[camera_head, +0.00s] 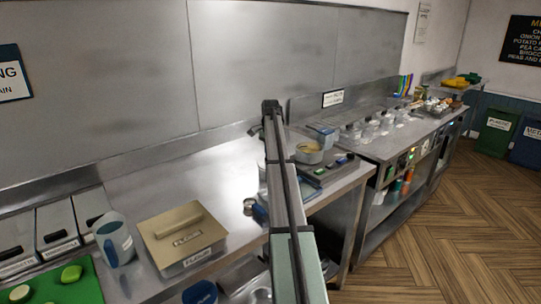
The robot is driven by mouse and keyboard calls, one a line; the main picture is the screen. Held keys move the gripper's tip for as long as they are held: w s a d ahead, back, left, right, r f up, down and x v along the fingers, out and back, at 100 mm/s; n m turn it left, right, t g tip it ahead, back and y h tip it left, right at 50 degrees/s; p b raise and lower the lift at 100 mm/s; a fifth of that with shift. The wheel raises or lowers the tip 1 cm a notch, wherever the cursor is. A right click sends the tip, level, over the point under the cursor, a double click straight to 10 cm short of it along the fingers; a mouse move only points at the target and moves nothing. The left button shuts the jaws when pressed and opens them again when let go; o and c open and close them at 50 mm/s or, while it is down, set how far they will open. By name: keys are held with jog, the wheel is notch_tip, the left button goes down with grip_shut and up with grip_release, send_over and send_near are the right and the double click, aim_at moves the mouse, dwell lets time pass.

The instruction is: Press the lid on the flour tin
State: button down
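The flour tin (199,259) stands on the steel counter at the lower left of the head view. It is a square, low tin with a FLOUR label on its front. The beige lid (164,226), with a raised bar handle and its own FLOUR label, lies over the tin's top. I cannot tell whether the lid is pressed fully down or sits slightly proud. My arm rises through the middle of the view, to the right of the tin. My gripper cannot be made out, so its opening and distance from the lid are hidden.
Further left are grey lidded containers (57,230) and a green board (84,290) with green items. A round pot (309,153) stands beyond my arm. Bare counter (150,190) lies behind the tin.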

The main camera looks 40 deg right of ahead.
jog(key=c, duration=0.5)
grip_release()
jog(key=shift+r, duration=0.15)
jog(key=shift+r, duration=3.4)
jog(key=shift+c, duration=0.6)
grip_shut()
jog(key=shift+f, duration=2.95)
jog(key=shift+r, duration=0.1)
